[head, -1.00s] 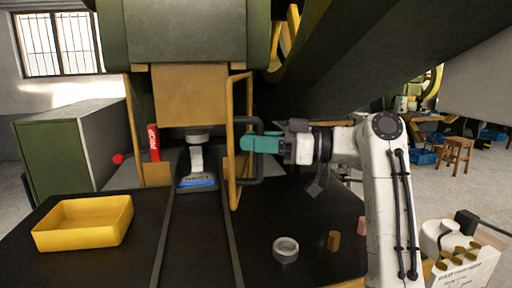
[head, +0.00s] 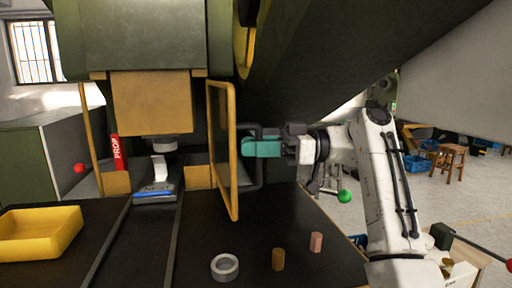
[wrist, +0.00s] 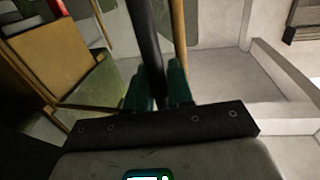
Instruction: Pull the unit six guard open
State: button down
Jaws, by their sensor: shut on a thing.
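The guard (head: 234,180) is a yellow-framed panel at the right side of the machine's work opening in the head view. It stands swung out at an angle from the opening. A black bar handle (head: 259,172) is fixed to its outer side. My gripper (head: 248,148), with teal fingers, is shut on this handle from the right. In the wrist view the black handle (wrist: 146,40) runs between the two teal fingers of my gripper (wrist: 153,88). The guard's yellow frame edge (wrist: 179,45) shows just beside it. The fingertips are partly hidden by the handle.
A yellow bin (head: 40,235) stands on the dark table at left. A grey ring (head: 225,267), an ochre cylinder (head: 278,260) and a pink block (head: 316,242) lie at the front right. A red prop (head: 116,152) stands behind the opening. A large dark sloping cover hangs above my arm.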

jog(key=shift+d+f, duration=0.1)
jog(key=shift+d, duration=0.05)
jog(key=c, duration=1.2)
grip_release()
jog(key=shift+d, duration=0.1)
jog(key=shift+o, duration=0.3)
jog(key=d+b, duration=0.1)
jog(key=d, duration=0.6)
jog(key=shift+w+d, duration=0.15)
jog(key=shift+w, duration=0.3)
